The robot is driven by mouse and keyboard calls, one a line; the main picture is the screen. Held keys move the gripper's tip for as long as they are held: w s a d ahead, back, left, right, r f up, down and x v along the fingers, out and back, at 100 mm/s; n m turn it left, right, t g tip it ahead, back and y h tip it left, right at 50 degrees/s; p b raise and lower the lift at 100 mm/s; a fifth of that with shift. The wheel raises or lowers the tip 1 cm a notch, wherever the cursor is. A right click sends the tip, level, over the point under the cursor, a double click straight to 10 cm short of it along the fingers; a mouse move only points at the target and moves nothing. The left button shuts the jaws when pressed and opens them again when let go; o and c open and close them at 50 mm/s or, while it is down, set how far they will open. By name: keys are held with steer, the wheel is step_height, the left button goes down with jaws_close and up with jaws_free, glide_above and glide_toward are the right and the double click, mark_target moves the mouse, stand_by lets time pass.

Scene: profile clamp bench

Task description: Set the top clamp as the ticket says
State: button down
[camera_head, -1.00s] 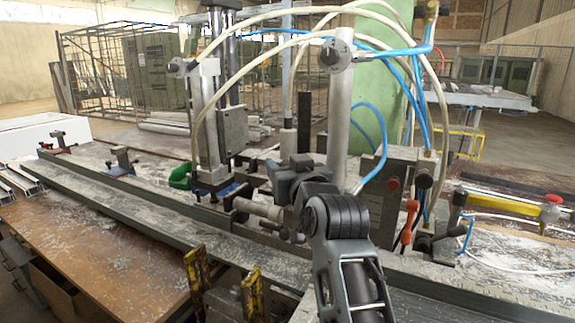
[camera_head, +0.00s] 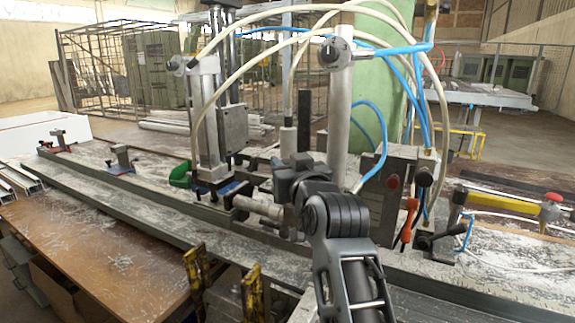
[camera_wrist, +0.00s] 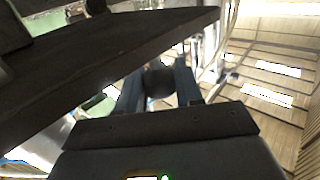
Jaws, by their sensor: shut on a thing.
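In the wrist view, my gripper (camera_wrist: 159,83) has its two blue-grey fingers on either side of a dark round knob (camera_wrist: 158,79), and it is shut on it. What the knob belongs to is hidden. In the head view, my arm's wrist hides the fingertips at the middle of the bench. An upright clamp unit with a grey cylinder (camera_head: 208,125) stands just left of my wrist, its foot above the long rail (camera_head: 150,203). I cannot tell whether this is the top clamp. No ticket can be made out in either view.
White and blue hoses arch above my arm. A grey post (camera_head: 340,105) stands behind it. A valve block with a red-handled lever (camera_head: 409,218) is close on the right. Yellow-painted uprights (camera_head: 252,292) stand in front. In the wrist view, a dark plate (camera_wrist: 100,60) slants close beside the fingers.

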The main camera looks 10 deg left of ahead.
steer(key=shift+r, duration=0.15)
steer(key=shift+r+p, duration=0.9)
steer(key=shift+r, duration=1)
steer(key=c, duration=0.9)
jaws_free()
steer(key=shift+o, duration=0.5)
steer(key=shift+f, duration=0.2)
steer(key=shift+s, duration=0.1)
steer(key=shift+s+d+f, duration=0.1)
steer(key=shift+s+d, duration=0.1)
steer(key=shift+s, duration=0.1)
steer(key=b+v, duration=0.1)
steer(key=v, duration=0.6)
steer(key=shift+b, duration=0.3)
